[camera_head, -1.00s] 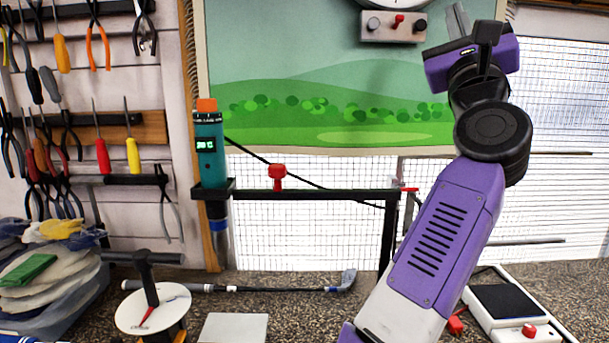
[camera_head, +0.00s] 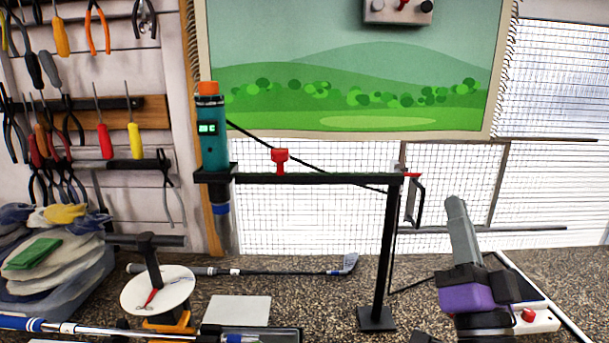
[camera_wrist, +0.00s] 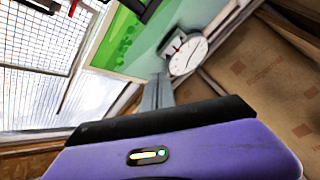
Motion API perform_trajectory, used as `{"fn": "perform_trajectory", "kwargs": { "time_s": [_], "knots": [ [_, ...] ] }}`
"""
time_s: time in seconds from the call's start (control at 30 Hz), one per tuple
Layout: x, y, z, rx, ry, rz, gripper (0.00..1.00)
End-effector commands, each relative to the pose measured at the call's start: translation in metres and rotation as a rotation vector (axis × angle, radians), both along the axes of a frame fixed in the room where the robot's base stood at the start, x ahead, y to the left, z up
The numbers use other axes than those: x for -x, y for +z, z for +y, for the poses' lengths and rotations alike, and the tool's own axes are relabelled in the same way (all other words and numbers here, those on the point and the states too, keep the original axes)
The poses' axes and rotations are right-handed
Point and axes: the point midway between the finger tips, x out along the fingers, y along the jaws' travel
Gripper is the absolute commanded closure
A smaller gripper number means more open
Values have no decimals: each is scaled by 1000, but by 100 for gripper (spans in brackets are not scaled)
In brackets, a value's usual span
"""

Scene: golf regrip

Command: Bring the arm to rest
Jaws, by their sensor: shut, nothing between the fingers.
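My gripper (camera_head: 458,212) is at the lower right of the head view, its grey fingers together and pointing up, with nothing between them. Its purple body and black base sit below, in front of the white device at the right of the counter. In the wrist view the fingers (camera_wrist: 157,92) also show closed and empty, above the purple housing. The rest of my arm is mostly below the head view's lower edge.
A black stand (camera_head: 387,250) rises left of my gripper, its bar carrying a teal device (camera_head: 212,130). A white device (camera_head: 540,318) is close by my gripper.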

Motion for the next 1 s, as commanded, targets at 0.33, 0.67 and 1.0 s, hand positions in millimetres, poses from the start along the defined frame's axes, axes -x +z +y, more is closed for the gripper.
{"fn": "perform_trajectory", "kwargs": {
  "time_s": [0.33,0.67,1.0],
  "knots": [
    [84,-117,7,381,-144,168,100],
    [181,-201,12,627,-182,348,100],
    [290,-264,18,715,-135,602,100]
  ]
}}
